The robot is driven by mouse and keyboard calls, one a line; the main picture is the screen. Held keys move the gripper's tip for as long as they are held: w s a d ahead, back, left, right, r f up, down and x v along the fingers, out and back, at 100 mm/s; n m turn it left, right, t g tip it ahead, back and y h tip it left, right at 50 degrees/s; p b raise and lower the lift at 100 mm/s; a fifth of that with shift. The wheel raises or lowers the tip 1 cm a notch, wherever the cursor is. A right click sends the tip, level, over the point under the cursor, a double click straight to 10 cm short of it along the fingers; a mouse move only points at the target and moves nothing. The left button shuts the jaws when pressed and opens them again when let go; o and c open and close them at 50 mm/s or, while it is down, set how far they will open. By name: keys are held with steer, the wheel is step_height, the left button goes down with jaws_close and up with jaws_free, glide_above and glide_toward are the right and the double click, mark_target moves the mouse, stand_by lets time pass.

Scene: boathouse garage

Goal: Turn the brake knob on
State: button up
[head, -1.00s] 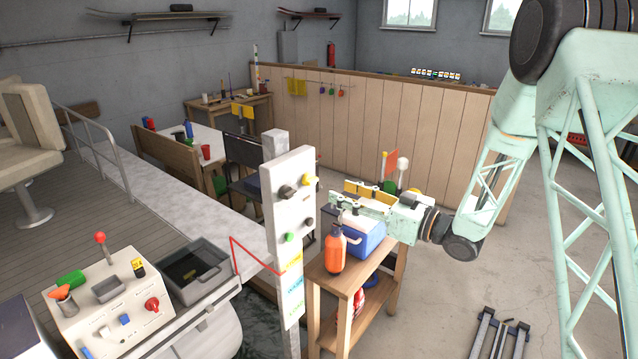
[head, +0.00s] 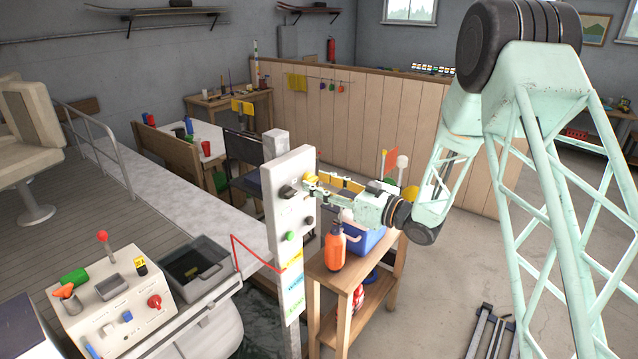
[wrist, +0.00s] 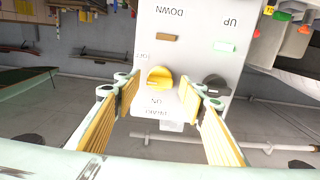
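The white control panel (head: 290,205) stands on a post left of my gripper, and its face fills the upper middle of the wrist view (wrist: 190,35). A yellow knob (wrist: 160,78) with small upside-down lettering around it, partly readable as ON, appears to be the brake knob. It shows in the head view (head: 309,178) at the panel's upper right. A dark knob (wrist: 215,83) is beside it. My gripper (wrist: 160,92) is open, its yellow-padded fingers either side of the yellow knob with visible gaps. In the head view my gripper (head: 310,188) is close to the panel face.
A console (head: 110,310) with a red-topped lever is at the lower left.

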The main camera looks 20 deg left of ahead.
steer(key=c, duration=0.9)
steer(key=n+b, duration=0.3)
steer(key=b, duration=0.4)
steer(key=shift+f, duration=0.15)
steer(key=n+b, duration=0.5)
steer(key=b, duration=0.6)
steer(key=shift+n+b, duration=0.4)
steer(key=n+b, duration=0.5)
steer(key=b, duration=0.4)
steer(key=shift+n+b, duration=1.5)
steer(key=shift+n, duration=0.7)
